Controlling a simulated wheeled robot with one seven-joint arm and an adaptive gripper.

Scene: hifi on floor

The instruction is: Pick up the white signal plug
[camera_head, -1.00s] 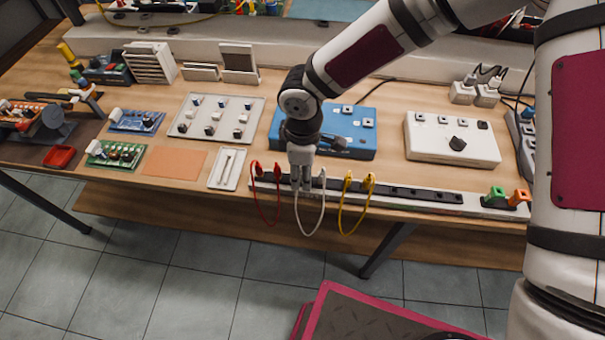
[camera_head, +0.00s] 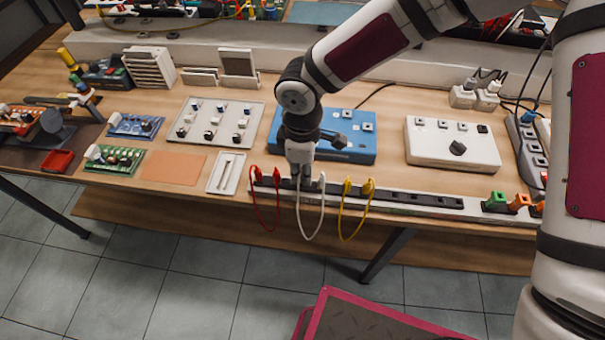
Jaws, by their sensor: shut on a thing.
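My gripper (camera_head: 303,183) points down at the black socket strip along the table's front edge. It is shut on the white signal plug at the left end of the white cable (camera_head: 309,236); the fingers mostly hide that plug. The white cable hangs in a loop below the table edge. Its other white end (camera_head: 321,179) stands at the strip just right of the gripper. I cannot tell whether the held plug is clear of its socket.
A red cable (camera_head: 265,222) hangs just left of the gripper, a yellow cable (camera_head: 352,228) to the right. Both are plugged into the socket strip (camera_head: 420,201). A blue box (camera_head: 350,137) stands behind the gripper, a white box (camera_head: 452,142) to its right.

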